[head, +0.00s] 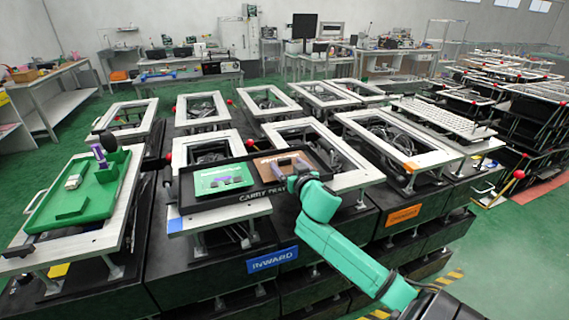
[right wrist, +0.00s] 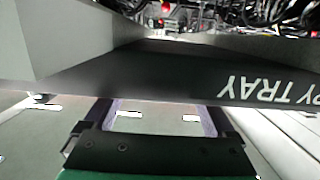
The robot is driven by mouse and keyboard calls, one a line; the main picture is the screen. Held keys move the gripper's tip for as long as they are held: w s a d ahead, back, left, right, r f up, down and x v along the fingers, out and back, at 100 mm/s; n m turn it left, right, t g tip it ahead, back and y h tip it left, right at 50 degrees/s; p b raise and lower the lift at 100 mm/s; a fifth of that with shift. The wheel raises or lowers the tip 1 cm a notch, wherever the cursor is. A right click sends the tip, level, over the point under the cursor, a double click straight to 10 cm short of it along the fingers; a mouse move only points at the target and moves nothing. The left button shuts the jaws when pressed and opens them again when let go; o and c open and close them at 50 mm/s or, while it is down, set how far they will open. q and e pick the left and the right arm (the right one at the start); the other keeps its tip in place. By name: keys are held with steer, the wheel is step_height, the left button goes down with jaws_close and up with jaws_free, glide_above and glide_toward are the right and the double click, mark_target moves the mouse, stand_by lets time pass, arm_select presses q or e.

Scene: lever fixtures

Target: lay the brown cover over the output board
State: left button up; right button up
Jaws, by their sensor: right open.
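A brown panel (head: 268,176), which looks like the brown cover, lies in the right half of a black carry tray (head: 180,188). A green board (head: 205,184) with pale marks and purple pieces lies in the tray's left half. A larger green board (head: 85,192) sits in the far-left fixture; I cannot tell which is the output board. My left gripper is out of view.
The tray rests across white-framed fixtures. More framed fixtures, such as one behind the tray (head: 205,137), stand in rows with narrow gaps. A blue label (head: 272,259) and an orange label (head: 403,214) mark the dark bases.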

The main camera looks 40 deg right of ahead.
steer(key=shift+w+d+f, duration=0.15)
steer(key=shift+w+f, duration=0.05)
steer(key=shift+w, duration=0.25)
steer(key=shift+s+r, duration=0.1)
steer(key=shift+s, duration=0.05)
steer(key=c, duration=0.5)
jaws_close()
